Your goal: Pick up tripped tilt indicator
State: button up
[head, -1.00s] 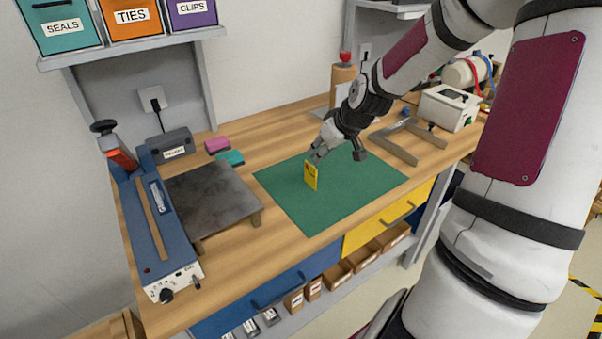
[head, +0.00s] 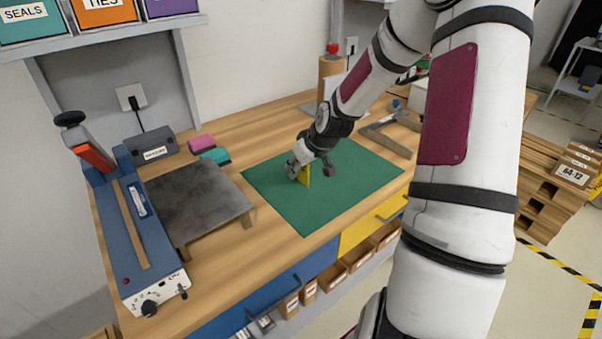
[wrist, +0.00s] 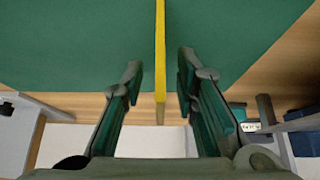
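The yellow tilt indicator (head: 305,178) stands upright on the green mat (head: 342,197), partly hidden behind my gripper in the head view. Its printed face cannot be read now. In the wrist view the indicator (wrist: 160,48) shows edge-on as a thin yellow strip. My gripper (head: 312,171) is low over the mat, at the indicator. In the wrist view my gripper (wrist: 161,76) is open, its two fingers on either side of the strip. A gap shows between the strip and each finger, so neither appears to touch it.
A dark plate on legs (head: 196,204) and a blue sealing device (head: 140,235) stand left of the mat. Pink (head: 202,142) and teal (head: 215,157) blocks lie behind. A grey metal frame (head: 385,135) lies at the back right. The mat's front part is clear.

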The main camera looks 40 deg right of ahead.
jog(key=shift+c, duration=0.4)
grip_shut()
jog(key=shift+r, duration=0.55)
jog(key=p+v, duration=0.1)
jog(key=v, duration=0.1)
jog(key=shift+a+r, duration=0.1)
jog(key=shift+r, duration=0.3)
jog(key=s+a+p, duration=0.1)
jog(key=s, duration=0.3)
jog(key=s+a+r+p, duration=0.1)
jog(key=s+a, duration=0.1)
jog(key=s, duration=0.3)
jog(key=s+a+p, duration=0.1)
jog(key=s, duration=0.4)
jog(key=shift+s+a+r+p, duration=0.15)
jog(key=shift+p, duration=0.2)
